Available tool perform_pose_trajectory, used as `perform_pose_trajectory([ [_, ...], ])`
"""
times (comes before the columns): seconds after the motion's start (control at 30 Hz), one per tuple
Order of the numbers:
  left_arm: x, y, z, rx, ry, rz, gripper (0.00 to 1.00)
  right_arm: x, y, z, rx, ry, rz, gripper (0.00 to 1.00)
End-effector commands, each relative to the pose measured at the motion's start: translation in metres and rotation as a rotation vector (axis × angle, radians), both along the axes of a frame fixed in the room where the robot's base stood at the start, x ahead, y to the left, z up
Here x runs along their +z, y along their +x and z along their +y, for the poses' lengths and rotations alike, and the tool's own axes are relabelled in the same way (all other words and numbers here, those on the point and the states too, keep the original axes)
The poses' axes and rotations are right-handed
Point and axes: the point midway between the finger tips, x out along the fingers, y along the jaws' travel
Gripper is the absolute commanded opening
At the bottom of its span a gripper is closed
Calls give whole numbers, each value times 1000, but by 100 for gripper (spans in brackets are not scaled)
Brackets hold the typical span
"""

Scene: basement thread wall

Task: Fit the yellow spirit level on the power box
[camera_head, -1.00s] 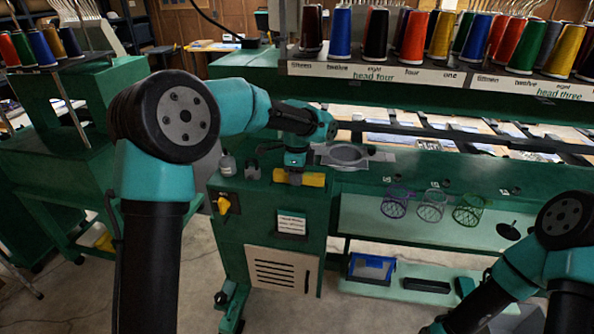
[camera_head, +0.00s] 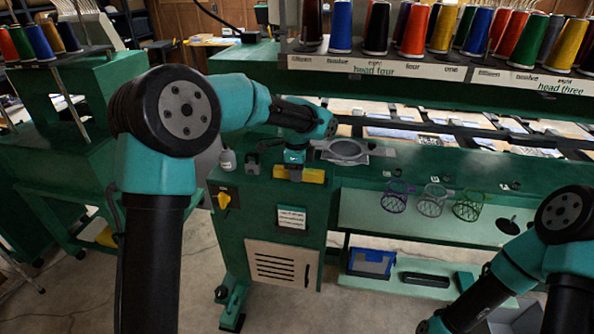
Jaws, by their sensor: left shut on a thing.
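The yellow spirit level (camera_head: 314,176) lies roughly level at the top front edge of the green power box (camera_head: 255,212). The box has a yellow switch, a white label and a pale vented door on its front. My left gripper (camera_head: 294,172) is shut on the level from above, and its fingers hide part of it. I cannot tell whether the level touches the box top. Of my right arm only links show at the lower right; its gripper is out of view.
A small white bottle (camera_head: 227,161) and a dark clamp-like item (camera_head: 252,164) stand left of the level. A round grey hoop (camera_head: 345,150) lies behind it to the right. Mesh cups (camera_head: 432,197) hang further right. A blue bin (camera_head: 371,262) sits on the lower shelf.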

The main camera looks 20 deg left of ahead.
Motion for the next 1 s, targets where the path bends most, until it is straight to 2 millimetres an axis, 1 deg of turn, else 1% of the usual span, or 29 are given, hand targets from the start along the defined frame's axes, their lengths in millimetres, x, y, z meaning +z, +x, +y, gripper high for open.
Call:
perform_pose_trajectory([
  [0.17,0,0,0,0,0,0,2,0,0,0,0,0,0,43],
  [0.2,0,0,0,0,0,0,30,0,0,0,0,0,0,43],
  [0.4,0,0,0,0,0,0,49,0,0,0,0,0,0,43],
  [0.5,0,0,0,0,0,0,57,0,0,0,0,0,0,43],
  [0.8,2,0,0,0,0,0,57,0,0,0,0,0,0,43],
  [0.87,5,0,0,0,0,-1,57,0,0,0,0,0,0,43],
  [1.0,20,1,0,0,0,-2,57,0,0,0,0,0,0,43],
])
